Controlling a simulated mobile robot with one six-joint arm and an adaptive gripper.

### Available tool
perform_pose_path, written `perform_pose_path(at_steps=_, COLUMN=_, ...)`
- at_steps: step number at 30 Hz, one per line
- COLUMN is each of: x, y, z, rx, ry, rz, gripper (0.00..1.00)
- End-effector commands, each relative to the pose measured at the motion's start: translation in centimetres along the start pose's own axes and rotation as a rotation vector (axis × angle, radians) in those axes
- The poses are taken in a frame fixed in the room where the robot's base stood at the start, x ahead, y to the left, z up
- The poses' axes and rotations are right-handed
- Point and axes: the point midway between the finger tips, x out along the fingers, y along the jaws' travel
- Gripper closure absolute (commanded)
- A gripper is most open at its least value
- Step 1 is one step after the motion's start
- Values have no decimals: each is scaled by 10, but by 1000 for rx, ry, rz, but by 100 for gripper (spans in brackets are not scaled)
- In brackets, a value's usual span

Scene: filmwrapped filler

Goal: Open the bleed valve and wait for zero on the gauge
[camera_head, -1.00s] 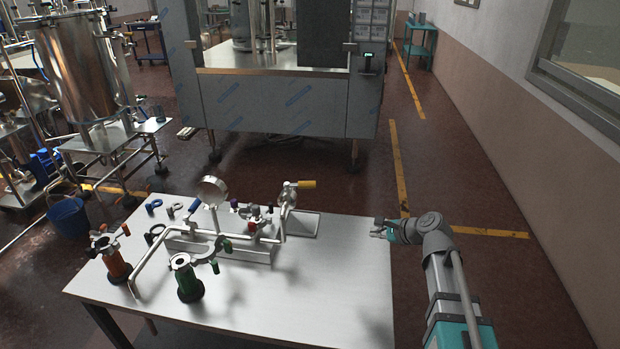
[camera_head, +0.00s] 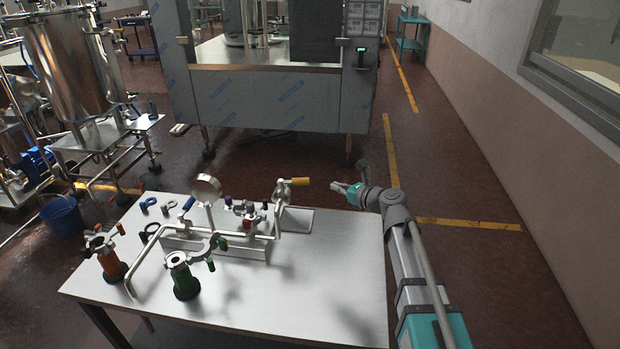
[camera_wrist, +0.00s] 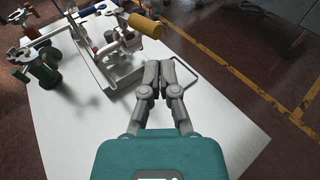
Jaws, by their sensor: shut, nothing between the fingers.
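A metal pipe assembly (camera_head: 215,244) stands on the steel table. A valve with a yellow handle (camera_head: 300,181) rises at its right end; the handle also shows in the wrist view (camera_wrist: 146,25). It sticks out sideways, to the right in the head view. I cannot tell whether this is the bleed valve. A round gauge (camera_head: 208,188) stands on the pipe left of it; its reading is too small to make out. My gripper (camera_head: 336,187) is shut and empty, to the right of the yellow handle and apart from it. Its closed fingers also show in the wrist view (camera_wrist: 160,66).
A blue-handled part (camera_head: 187,205) stands left of the gauge. Orange (camera_head: 112,266) and green (camera_head: 185,281) fittings stand at the table's left and front. A shallow tray (camera_head: 303,222) lies behind the assembly's right end. The table's (camera_head: 330,285) right part is clear.

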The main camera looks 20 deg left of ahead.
Motion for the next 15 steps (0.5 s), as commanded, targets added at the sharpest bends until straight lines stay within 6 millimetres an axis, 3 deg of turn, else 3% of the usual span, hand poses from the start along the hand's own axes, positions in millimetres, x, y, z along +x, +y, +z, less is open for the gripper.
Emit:
perform_pose_path(at_steps=8, x=15, y=-1, z=-1, rx=-1, ry=1, rz=2, gripper=100)
perform_pose_path(at_steps=15, x=46, y=-1, z=-1, rx=-2, ry=1, rz=3, gripper=100)
